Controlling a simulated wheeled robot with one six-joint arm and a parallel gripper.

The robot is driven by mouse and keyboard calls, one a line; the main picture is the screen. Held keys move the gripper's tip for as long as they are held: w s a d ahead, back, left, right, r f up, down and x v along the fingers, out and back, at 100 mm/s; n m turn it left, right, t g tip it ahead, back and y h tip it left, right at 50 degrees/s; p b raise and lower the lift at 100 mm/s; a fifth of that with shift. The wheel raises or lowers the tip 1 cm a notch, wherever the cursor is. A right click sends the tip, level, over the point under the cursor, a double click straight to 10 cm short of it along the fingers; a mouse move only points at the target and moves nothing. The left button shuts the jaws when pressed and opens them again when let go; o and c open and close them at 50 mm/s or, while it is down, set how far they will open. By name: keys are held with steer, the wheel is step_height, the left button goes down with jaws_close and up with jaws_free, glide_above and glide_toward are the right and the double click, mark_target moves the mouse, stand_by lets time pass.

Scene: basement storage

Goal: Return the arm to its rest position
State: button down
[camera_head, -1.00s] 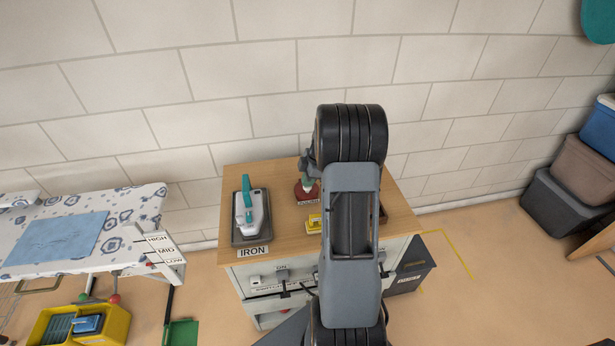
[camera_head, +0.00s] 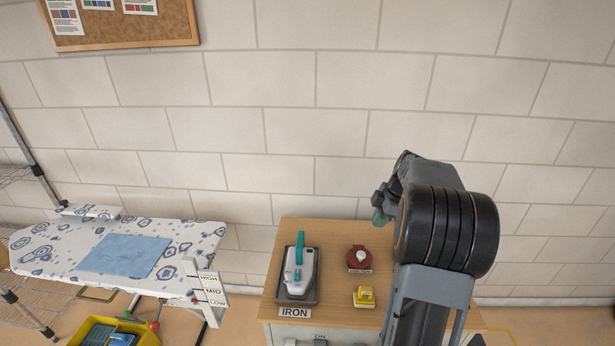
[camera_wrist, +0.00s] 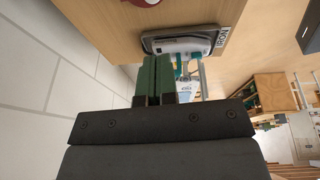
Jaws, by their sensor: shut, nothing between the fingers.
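My gripper (camera_head: 379,217) is at the right of the head view, in the air above the back right of the wooden cabinet top. Most of it is hidden behind my arm's black joint. In the wrist view, my gripper's green fingers (camera_wrist: 154,78) are together with nothing between them. They are clear of the iron (camera_wrist: 185,46), which lies beyond them in that view. My arm is bent, with its dark joint covering the right part of the cabinet top.
An ironing board (camera_head: 60,243) with a blue cloth (camera_head: 124,256) stands left. Bare wall (camera_head: 290,135) is behind.

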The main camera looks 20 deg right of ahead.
steer(key=s+a+m+h, duration=0.1)
steer(key=s+a+m, duration=0.5)
steer(key=a, duration=0.6)
steer(key=s+a+r+m+t+h, duration=0.1)
steer(key=s+a+m, duration=0.6)
steer(key=a, duration=0.5)
steer(key=shift+s+a+r+t+h, duration=0.15)
steer(key=shift+s+r+t+h, duration=0.2)
steer(key=shift+s, duration=0.3)
steer(key=shift+f, duration=0.1)
